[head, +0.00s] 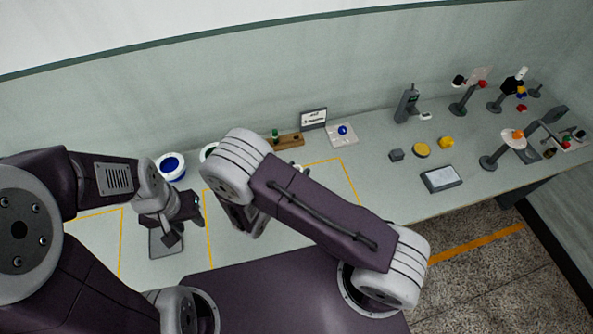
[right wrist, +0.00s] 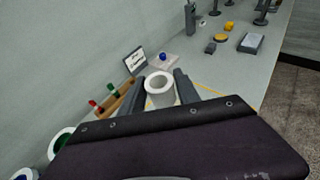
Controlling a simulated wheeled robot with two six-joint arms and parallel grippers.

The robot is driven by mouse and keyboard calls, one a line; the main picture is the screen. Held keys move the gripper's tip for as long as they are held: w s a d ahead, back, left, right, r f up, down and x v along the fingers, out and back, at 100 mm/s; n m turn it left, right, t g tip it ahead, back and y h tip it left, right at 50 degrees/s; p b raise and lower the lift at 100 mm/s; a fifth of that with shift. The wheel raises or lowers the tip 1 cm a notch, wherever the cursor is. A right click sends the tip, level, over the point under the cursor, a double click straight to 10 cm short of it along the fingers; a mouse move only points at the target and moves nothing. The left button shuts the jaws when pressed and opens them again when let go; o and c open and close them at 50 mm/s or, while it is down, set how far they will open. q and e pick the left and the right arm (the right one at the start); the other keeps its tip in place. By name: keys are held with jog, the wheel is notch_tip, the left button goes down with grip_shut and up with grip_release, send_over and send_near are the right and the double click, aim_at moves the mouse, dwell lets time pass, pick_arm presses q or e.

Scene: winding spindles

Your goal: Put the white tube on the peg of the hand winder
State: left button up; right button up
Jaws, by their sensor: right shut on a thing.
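The white tube (right wrist: 160,88) is upright between the two grey fingers of my right gripper (right wrist: 161,97) in the right wrist view. The gripper is shut on it, and the tube's round open top faces the camera. In the head view my right gripper (head: 245,220) points down over the table, and my arm hides the tube. My left gripper (head: 182,228) hangs over the left part of the table, near a dark flat plate (head: 165,245); its finger gap is not clear. I cannot make out the hand winder or its peg for certain.
A wooden rack (head: 288,141) with coloured pegs, a small sign (head: 313,118) and a pale pad (head: 342,140) with a blue item stand at the back. A white-rimmed blue container (head: 171,166) is at left. Grey stands and small parts fill the right end.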

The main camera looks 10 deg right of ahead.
jog(key=shift+f+b, duration=2.7)
jog(key=shift+f, duration=0.15)
jog(key=o, duration=1.4)
jog(key=b+v, duration=0.3)
jog(key=v, duration=0.6)
jog(key=shift+r, duration=0.1)
